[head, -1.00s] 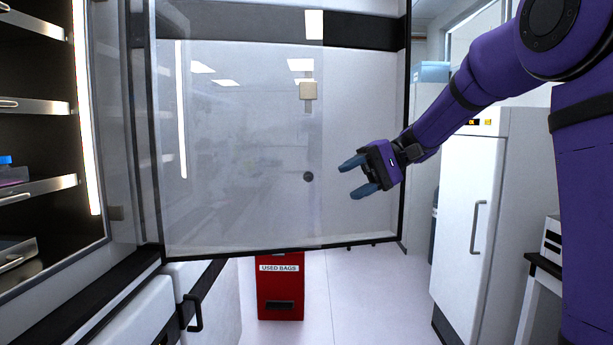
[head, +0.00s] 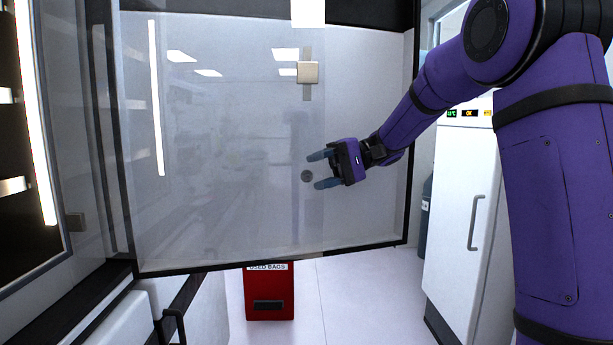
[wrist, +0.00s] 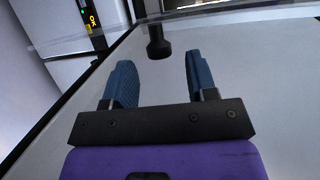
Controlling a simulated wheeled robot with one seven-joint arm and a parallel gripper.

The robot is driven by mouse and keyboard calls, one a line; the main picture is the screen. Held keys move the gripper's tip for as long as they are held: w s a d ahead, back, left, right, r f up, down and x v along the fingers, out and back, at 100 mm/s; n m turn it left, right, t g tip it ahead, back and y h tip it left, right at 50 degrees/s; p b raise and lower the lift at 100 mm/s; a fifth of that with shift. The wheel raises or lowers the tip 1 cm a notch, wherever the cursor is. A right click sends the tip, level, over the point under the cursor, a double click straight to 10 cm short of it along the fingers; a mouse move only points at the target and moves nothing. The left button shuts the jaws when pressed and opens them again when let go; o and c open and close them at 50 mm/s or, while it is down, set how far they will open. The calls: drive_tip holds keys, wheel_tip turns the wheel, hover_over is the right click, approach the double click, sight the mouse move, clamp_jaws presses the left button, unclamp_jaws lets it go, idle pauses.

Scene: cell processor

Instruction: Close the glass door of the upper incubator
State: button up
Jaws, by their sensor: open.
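The glass door (head: 225,215) of the upper incubator stands swung open across the middle of the head view, with a dark frame along its edges. A small round dark knob (head: 307,176) sits on the glass; in the wrist view the dark knob (wrist: 158,42) stands ahead of the fingers, lined up with the gap. My gripper (head: 320,169) is open, its two blue fingers just right of the knob in the head view. In the wrist view the gripper (wrist: 160,80) has nothing between its fingers. I cannot tell whether a finger touches the glass.
The incubator's lit opening with shelves (head: 12,187) is at the far left. A red used-bags bin (head: 270,290) stands on the floor behind the door. A white fridge-like cabinet (head: 460,220) stands at the right. White floor is clear between them.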

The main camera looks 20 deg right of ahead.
sight(307, 176)
drive_tip(key=shift+x, duration=1.7)
clamp_jaws()
